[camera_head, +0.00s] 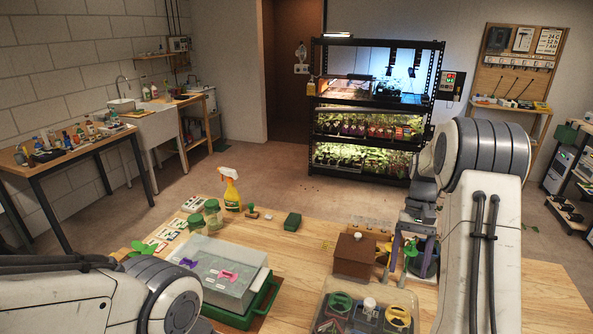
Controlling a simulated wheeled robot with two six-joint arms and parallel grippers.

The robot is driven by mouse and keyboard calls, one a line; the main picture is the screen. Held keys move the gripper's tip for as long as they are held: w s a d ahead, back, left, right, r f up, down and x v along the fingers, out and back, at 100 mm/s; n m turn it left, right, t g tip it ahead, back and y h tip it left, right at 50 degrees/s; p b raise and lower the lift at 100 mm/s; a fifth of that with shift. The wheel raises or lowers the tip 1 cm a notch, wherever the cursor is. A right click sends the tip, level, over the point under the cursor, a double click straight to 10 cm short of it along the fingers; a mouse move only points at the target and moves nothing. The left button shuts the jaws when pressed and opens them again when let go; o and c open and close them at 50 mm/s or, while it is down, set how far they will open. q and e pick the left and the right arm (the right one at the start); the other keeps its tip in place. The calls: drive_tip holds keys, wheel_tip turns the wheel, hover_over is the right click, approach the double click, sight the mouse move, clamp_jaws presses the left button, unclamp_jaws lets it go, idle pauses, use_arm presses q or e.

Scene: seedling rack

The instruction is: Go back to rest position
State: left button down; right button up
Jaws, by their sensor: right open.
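My right arm comes in from the right and reaches down over the wooden table (300,240). My right gripper (411,262) is open, with its fingers pointing down around or just in front of a small green seedling; I cannot tell if they touch it. A dark round pot stands right beside the fingers, partly hidden by them. My left arm shows at the bottom left, but its gripper is not in view.
A brown box (354,257) stands just left of my right gripper. A clear tray with pots (366,312) is in front. A lit plant rack (372,112) stands behind.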

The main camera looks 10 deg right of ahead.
drive_tip(key=s+a+r+n+t+h, duration=0.1)
drive_tip(key=s+a+r+n, duration=0.15)
drive_tip(key=a, duration=0.85)
drive_tip(key=s+a+r+n+t+h, duration=0.1)
drive_tip(key=a+r+n, duration=0.25)
drive_tip(key=a, duration=0.65)
drive_tip(key=s+a+n+t, duration=0.1)
drive_tip(key=s+a+n, duration=0.2)
drive_tip(key=s+a, duration=0.3)
drive_tip(key=s+a+n, duration=0.4)
drive_tip(key=s+a, duration=0.1)
drive_tip(key=s, duration=0.6)
drive_tip(key=shift+s+a+f+n+t+y, duration=0.2)
drive_tip(key=shift+a+f+n+t+y, duration=0.1)
drive_tip(key=shift+a+f+t, duration=0.1)
